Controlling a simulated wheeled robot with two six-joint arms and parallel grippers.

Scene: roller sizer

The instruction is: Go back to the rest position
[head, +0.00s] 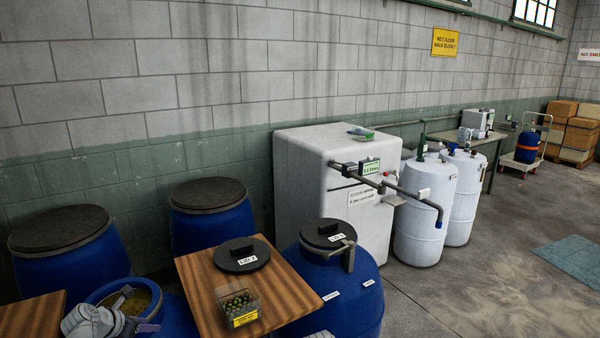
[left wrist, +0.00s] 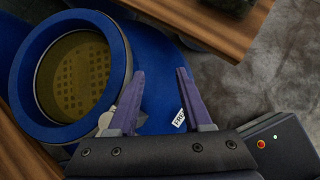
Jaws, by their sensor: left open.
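My left gripper (head: 137,312) is at the lower left of the head view, over the near edge of an open blue drum (head: 95,293). In the left wrist view my left gripper (left wrist: 158,75) is open, with nothing between its two purple fingers. The open drum (left wrist: 120,28) lies just beyond and left of the fingers there, with a perforated yellowish-brown surface (left wrist: 75,80) inside. I cannot tell whether a finger touches the rim. My right gripper is not in view.
A wooden table (head: 205,293) holds a black lid (head: 242,256) and a small box of green-yellow pieces (head: 238,306). A lidded blue drum (head: 350,300) stands right of it. Two more lidded drums (head: 65,255) (head: 215,232) stand behind.

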